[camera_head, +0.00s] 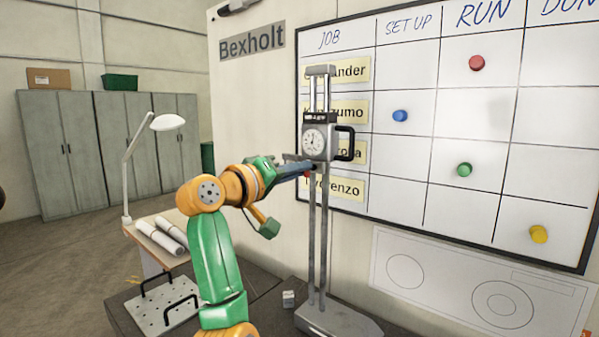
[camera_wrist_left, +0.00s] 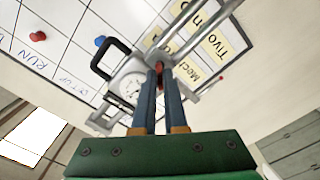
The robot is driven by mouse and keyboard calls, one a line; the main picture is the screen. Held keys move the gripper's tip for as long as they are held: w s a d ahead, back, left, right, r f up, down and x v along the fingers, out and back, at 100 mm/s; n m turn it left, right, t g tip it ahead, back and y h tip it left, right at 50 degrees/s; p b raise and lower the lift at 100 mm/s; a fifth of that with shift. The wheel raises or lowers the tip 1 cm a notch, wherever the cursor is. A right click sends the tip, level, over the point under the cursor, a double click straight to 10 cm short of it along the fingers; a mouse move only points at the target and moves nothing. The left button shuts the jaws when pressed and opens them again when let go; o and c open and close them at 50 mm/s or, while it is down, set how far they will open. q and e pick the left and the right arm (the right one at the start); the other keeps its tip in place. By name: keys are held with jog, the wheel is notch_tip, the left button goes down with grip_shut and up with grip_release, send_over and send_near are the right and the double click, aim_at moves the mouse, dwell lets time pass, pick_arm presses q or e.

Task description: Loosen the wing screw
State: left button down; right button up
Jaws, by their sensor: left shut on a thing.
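A tall height gauge (camera_head: 318,215) stands upright on its grey base, with a round dial (camera_head: 314,141) and a black handle (camera_head: 351,144) on its slider. My left gripper (camera_head: 308,170) reaches in from the left to just below the dial. In the left wrist view, its two dark blue fingers (camera_wrist_left: 161,78) are closed on a small red wing screw (camera_wrist_left: 160,68) beside the gauge columns. The fingers hide most of the screw, so its turn cannot be told. The dial also shows in the left wrist view (camera_wrist_left: 131,86). My right gripper is out of view.
A whiteboard (camera_head: 400,190) with coloured magnets is close behind the gauge. A small grey block (camera_head: 288,298) lies left of the gauge base. A plate with black handles (camera_head: 160,312), white rolls (camera_head: 160,236) and a lamp (camera_head: 166,122) stand at left.

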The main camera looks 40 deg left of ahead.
pick_arm(q)
jog(key=shift+f+n+b, duration=0.15)
jog(key=shift+n+b, duration=0.15)
jog(key=shift+n, duration=3.9)
jog(key=c, duration=1)
grip_release()
jog(key=shift+a, duration=0.15)
jog(key=shift+s, duration=0.15)
